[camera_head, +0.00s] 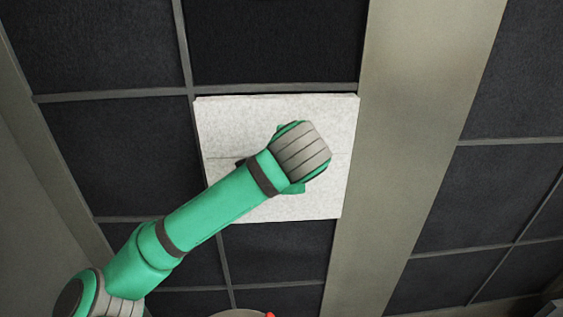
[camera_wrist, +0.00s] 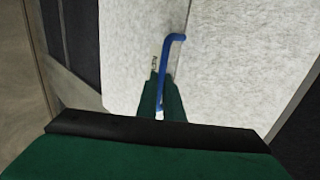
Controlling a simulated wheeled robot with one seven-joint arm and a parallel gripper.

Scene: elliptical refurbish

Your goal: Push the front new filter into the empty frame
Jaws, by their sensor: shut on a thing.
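The new filter (camera_head: 235,122) is a white, speckled panel with a thin seam across it, in the middle of the head view. It covers a cell of the grid of dark panels, so the empty frame behind it is hidden. I cannot tell how deep it sits. In the wrist view the white face (camera_wrist: 235,50) fills most of the picture, with a blue handle (camera_wrist: 172,50) on it. My gripper (camera_wrist: 158,92) is shut on the blue handle. In the head view my wrist hides the fingers and handle.
Dark filter panels (camera_head: 275,40) in grey frames surround the white one. A wide beige post (camera_head: 405,120) runs along its right side, with more dark panels (camera_head: 480,200) beyond. A pale rounded object with a red bit (camera_head: 240,313) shows at the bottom edge.

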